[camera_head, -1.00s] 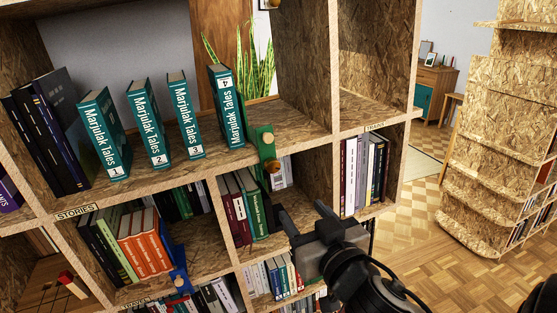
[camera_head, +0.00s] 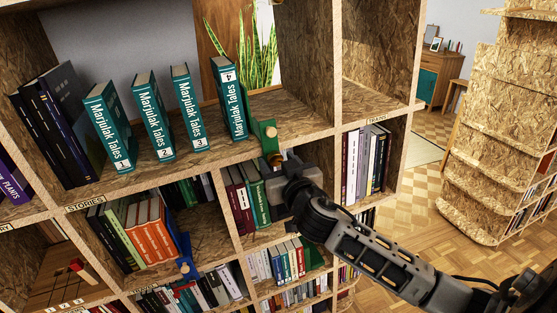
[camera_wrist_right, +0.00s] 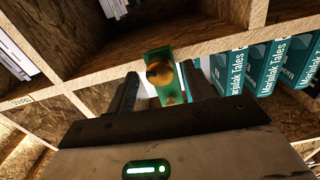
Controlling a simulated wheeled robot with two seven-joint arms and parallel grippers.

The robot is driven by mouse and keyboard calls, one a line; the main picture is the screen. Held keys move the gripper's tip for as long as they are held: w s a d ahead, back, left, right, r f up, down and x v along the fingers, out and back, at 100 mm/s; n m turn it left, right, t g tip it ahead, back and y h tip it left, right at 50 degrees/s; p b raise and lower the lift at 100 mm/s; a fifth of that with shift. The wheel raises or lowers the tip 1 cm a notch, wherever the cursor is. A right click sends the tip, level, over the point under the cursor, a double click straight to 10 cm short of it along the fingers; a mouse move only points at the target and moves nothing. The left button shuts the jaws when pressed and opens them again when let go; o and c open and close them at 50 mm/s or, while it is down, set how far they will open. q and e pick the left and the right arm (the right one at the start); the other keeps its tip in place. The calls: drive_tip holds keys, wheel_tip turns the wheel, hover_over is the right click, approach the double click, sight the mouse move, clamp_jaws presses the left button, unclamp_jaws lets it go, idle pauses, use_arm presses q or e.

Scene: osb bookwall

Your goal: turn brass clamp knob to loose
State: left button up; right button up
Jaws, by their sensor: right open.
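The green clamp (camera_head: 263,135) grips the shelf edge just right of book 4. Its brass knob (camera_head: 275,158) hangs below the shelf board, partly hidden by my right gripper (camera_head: 284,166). In the right wrist view the round brass knob (camera_wrist_right: 159,73) shows in front of the green clamp body (camera_wrist_right: 158,56). My right gripper (camera_wrist_right: 160,80) is open, one finger on each side of the knob in that view. I cannot tell whether either finger touches it. My left gripper is not in view.
Several teal Marjulak Tales books (camera_head: 153,115) stand on the shelf (camera_head: 190,159) left of the clamp. Books (camera_head: 259,200) fill the compartment below, close to my right gripper. A blue clamp (camera_head: 186,258) sits lower left. Open floor (camera_head: 428,200) lies to the right.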

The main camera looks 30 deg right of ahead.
drive_tip(key=shift+w, duration=0.15)
drive_tip(key=c, duration=1)
drive_tip(key=shift+o, duration=0.2)
